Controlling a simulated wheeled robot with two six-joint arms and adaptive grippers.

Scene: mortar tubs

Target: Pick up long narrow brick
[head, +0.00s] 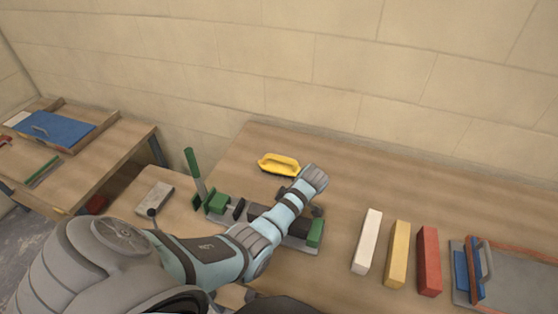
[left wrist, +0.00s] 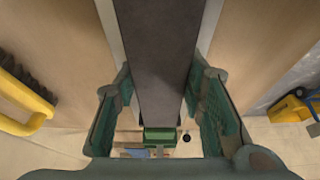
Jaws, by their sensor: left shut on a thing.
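A long narrow dark grey brick (left wrist: 158,60) runs between the two fingers of my left gripper (left wrist: 162,85) in the left wrist view. The gripper is shut on it. In the head view part of what looks like this dark brick (head: 292,224) shows beside my left wrist, lying along a bench tool with green end blocks (head: 315,232). My arm and wrist hide much of the brick and the fingers there. I cannot tell whether the brick still rests on the tool. My right gripper is not in view.
A green lever (head: 194,168) stands up at the tool's left end. A yellow-handled brush (head: 279,164) lies behind my wrist. White (head: 367,240), yellow (head: 398,252) and red (head: 429,260) bricks lie to the right, beside a grey tray (head: 461,275).

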